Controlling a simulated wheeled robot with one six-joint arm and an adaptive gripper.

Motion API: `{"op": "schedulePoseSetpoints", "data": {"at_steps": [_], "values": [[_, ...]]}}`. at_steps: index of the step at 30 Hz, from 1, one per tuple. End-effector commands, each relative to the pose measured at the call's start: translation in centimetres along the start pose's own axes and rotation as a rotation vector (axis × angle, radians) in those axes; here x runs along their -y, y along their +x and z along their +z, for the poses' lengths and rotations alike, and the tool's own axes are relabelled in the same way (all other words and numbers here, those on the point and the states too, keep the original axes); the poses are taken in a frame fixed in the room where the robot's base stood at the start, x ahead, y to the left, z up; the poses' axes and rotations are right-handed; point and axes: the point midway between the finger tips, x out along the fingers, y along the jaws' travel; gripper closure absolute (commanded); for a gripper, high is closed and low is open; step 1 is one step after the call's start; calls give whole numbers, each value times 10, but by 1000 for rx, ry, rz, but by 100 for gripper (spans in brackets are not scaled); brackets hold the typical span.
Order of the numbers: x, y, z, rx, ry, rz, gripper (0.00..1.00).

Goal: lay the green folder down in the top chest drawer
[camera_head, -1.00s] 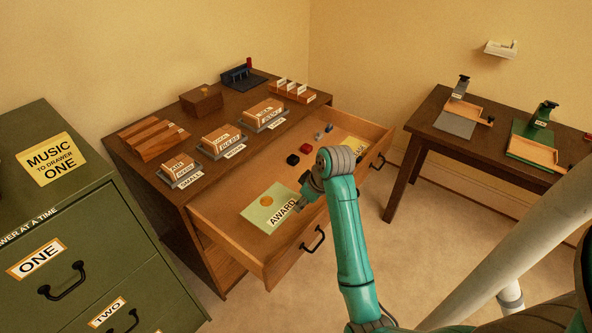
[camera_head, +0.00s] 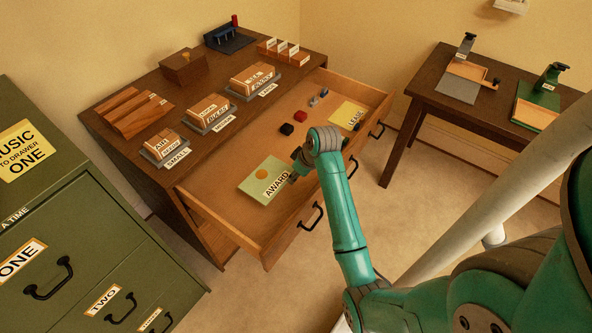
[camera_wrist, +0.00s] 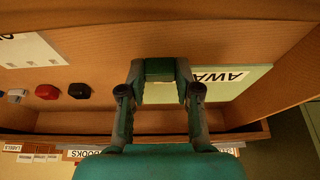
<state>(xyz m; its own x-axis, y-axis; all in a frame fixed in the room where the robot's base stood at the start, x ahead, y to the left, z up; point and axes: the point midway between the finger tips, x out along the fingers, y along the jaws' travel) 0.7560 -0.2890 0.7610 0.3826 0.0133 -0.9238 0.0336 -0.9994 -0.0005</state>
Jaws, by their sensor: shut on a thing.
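The green folder (camera_head: 262,180), pale green with an orange disc and an AWARD label, is in the left part of the open top chest drawer (camera_head: 232,200). It looks roughly flat; I cannot tell whether it touches the drawer floor all over. My gripper (camera_head: 296,170) is shut on its right edge, near the label. In the wrist view the folder (camera_wrist: 225,84) shows to the right of and between the fingers of my gripper (camera_wrist: 158,92), and the fingers hide part of it.
The drawer also holds a black block (camera_head: 286,129), a red block (camera_head: 300,116), small grey and blue items and a yellow folder (camera_head: 347,114) on the right. Labelled trays and a wooden box (camera_head: 184,68) stand on the chest top. A green cabinet (camera_head: 75,215) stands left, a table (camera_head: 425,83) right.

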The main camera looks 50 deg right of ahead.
Motion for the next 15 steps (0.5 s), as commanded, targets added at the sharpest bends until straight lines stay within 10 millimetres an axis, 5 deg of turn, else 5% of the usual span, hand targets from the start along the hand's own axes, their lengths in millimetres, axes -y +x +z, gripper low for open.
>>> {"op": "schedulePoseSetpoints", "data": {"at_steps": [15], "values": [[0, 33, 14, 1, 0, -1, 100]]}}
